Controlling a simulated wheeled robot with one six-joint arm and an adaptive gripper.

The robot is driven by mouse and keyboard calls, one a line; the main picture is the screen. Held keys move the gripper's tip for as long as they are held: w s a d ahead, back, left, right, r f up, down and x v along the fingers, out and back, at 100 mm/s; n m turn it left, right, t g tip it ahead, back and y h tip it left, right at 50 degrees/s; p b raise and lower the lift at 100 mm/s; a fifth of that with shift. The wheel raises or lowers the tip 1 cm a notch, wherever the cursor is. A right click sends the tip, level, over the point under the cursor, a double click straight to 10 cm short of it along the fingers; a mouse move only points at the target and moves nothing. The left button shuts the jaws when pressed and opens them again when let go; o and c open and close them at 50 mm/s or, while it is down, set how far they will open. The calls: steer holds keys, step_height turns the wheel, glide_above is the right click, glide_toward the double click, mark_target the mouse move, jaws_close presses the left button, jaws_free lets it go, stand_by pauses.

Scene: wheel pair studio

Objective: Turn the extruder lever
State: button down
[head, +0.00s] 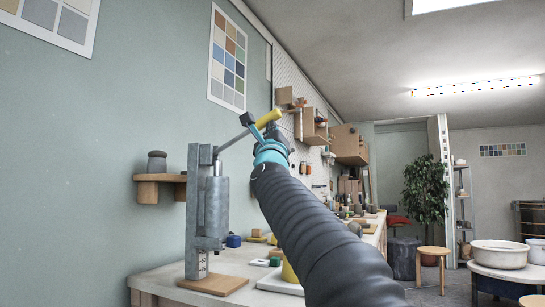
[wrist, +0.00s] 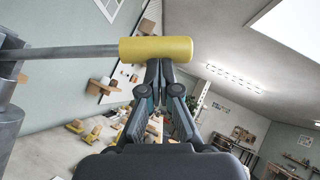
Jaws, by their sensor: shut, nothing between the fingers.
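The extruder (head: 207,200) is a grey metal upright on a wooden base, standing on the bench against the wall. Its lever (head: 237,137) slopes up to the right and ends in a yellow handle (head: 268,118). In the wrist view the lever rod (wrist: 70,53) comes in from the left, and the yellow handle (wrist: 156,50) lies crosswise at the fingertips. My gripper (wrist: 160,66) is shut with nothing between its fingers. Its tips are right at the handle's lower edge; I cannot tell whether they touch. In the head view my arm hides part of the gripper.
The bench (head: 154,281) carries small blocks, including a blue one (head: 233,241). A wall shelf (head: 160,188) with a dark jar is left of the extruder. Wooden wall boxes (head: 348,145) hang farther back. Stools and a round table with basins (head: 499,254) stand at right.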

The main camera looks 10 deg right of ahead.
steer(key=w+d+f+b+v, duration=0.1)
steer(key=f+b+v, duration=0.1)
steer(key=b+v, duration=0.7)
steer(key=v, duration=0.3)
steer(key=shift+d+f, duration=0.25)
stand_by(0.6)
steer(key=s+a+f+n+g+y+p, duration=0.1)
steer(key=s+f+n+g+y+p, duration=0.25)
steer(key=f+n, duration=0.75)
steer(key=s+f+n+g+y+p, duration=0.1)
steer(key=s+f+n+g+y, duration=0.25)
steer(key=f+n+g, duration=0.65)
steer(key=s+d+f+n+g+h+p, duration=0.1)
steer(key=s+f+n, duration=0.4)
steer(key=s+f, duration=0.7)
steer(key=s+d+f+n+g+h+p, duration=0.2)
steer(key=s+d+f+n+g, duration=0.2)
steer(key=s+f, duration=0.8)
step_height(320, 180, down, 8)
steer(key=shift+s+f+n+g, duration=0.15)
steer(key=shift+n+g, duration=0.25)
steer(key=shift+g, duration=0.25)
